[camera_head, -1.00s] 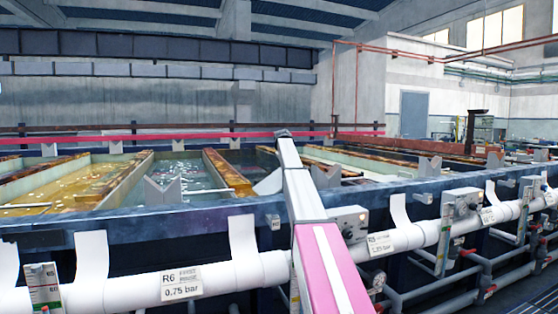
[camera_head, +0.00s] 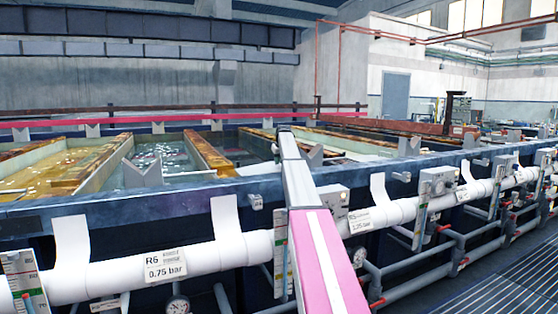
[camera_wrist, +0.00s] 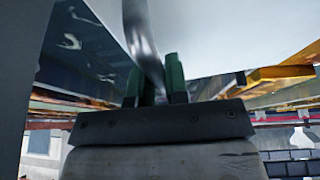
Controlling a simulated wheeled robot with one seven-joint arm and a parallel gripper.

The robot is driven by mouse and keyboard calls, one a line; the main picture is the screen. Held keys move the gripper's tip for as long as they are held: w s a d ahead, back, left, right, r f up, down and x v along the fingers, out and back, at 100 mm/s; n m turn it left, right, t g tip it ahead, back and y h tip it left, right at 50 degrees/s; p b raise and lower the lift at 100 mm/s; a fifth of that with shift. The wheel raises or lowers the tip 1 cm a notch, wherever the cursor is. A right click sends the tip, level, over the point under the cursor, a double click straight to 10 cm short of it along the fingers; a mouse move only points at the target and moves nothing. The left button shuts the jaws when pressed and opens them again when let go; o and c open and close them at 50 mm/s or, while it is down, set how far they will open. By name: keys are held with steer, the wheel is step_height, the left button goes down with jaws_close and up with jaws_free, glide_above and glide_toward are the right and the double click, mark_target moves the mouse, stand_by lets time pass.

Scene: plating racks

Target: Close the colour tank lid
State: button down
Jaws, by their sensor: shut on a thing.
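In the wrist view my gripper (camera_wrist: 153,78) has two green fingers closed on a curved, shiny metal handle (camera_wrist: 142,30). A broad pale surface, seemingly the lid (camera_wrist: 225,35), lies behind and beside the handle; its edges are mostly out of view, so I cannot tell its angle. In the head view my pink and white arm reaches over the tank line's front wall, and it hides my gripper and the handle. Open tanks show there: one with yellow liquid (camera_head: 60,170) and one with blue-green liquid (camera_head: 165,155). I cannot tell which is the colour tank.
A dark blue front wall (camera_head: 130,195) runs along the tanks. A white pipe (camera_head: 225,250) with gauges and valve boxes runs before it. Grey V-shaped saddles (camera_head: 140,174) stand on the rim. A grated walkway (camera_head: 460,280) is clear at lower right.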

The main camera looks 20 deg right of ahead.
steer(key=c, duration=1.1)
jaws_free()
steer(key=shift+c, duration=0.2)
steer(key=v, duration=1)
steer(key=shift+s+r, duration=0.15)
steer(key=shift+r, duration=0.25)
